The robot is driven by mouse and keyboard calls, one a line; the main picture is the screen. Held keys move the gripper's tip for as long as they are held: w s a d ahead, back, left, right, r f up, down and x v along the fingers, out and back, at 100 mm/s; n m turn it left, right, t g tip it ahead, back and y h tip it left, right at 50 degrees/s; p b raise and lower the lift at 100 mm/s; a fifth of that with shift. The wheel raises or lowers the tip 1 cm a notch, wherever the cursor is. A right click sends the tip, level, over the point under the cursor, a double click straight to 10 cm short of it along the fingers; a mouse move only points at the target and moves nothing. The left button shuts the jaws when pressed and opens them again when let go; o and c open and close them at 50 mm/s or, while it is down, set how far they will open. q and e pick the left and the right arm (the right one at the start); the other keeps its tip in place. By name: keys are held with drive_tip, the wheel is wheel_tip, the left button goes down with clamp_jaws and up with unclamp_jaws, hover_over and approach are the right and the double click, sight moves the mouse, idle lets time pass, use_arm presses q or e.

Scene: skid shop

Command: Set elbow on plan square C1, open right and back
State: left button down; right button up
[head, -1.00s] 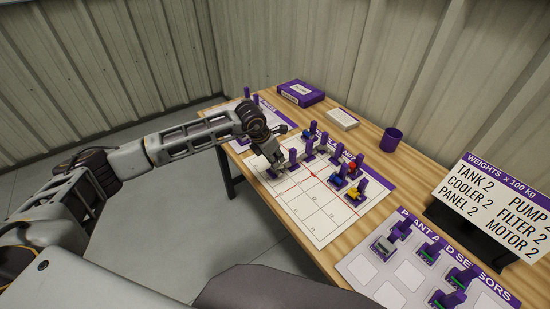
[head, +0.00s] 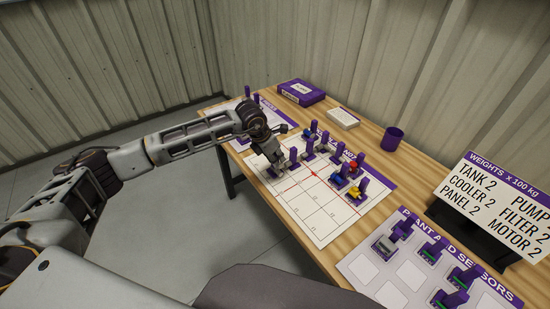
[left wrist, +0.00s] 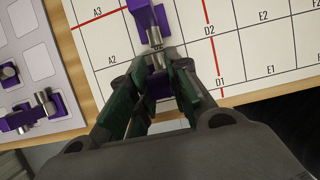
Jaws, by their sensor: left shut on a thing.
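My left gripper (head: 274,167) is low over the near-left edge of the white plan board (head: 309,207). In the left wrist view its green-padded fingers (left wrist: 158,85) are shut on a small purple and grey piece, taken to be the elbow (left wrist: 157,77). The fingers hide most of it, so its openings cannot be told. It is between labels A2 and D1, over the bottom row; C1's own label is hidden. Another purple piece with a grey pipe (left wrist: 147,17) is just beyond it; whether they touch is unclear. My right gripper is not in view.
Blue, red and yellow pieces (head: 354,194) and several purple uprights stand on the plan's far part. A left mat (left wrist: 35,50) holds pipe pieces. The plant and sensors mat (head: 408,275), a weights sign (head: 495,194) and a purple cup (head: 391,139) are to the right.

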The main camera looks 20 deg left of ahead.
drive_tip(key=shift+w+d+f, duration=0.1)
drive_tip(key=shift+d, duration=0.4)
use_arm(q)
drive_tip(key=shift+f+b, duration=0.3)
drive_tip(key=shift+f, duration=0.1)
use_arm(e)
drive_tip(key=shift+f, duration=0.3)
use_arm(q)
drive_tip(key=shift+f, duration=0.25)
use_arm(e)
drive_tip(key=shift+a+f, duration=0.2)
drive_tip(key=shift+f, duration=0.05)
use_arm(q)
drive_tip(key=c, duration=1.3)
unclamp_jaws()
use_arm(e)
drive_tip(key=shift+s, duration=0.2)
use_arm(q)
drive_tip(key=shift+o, duration=0.2)
drive_tip(key=shift+r, duration=0.6)
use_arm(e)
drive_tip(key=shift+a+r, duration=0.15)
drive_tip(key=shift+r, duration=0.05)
use_arm(q)
drive_tip(key=shift+r, duration=0.1)
drive_tip(key=shift+r+p, duration=1.35)
drive_tip(key=shift+r, duration=2.05)
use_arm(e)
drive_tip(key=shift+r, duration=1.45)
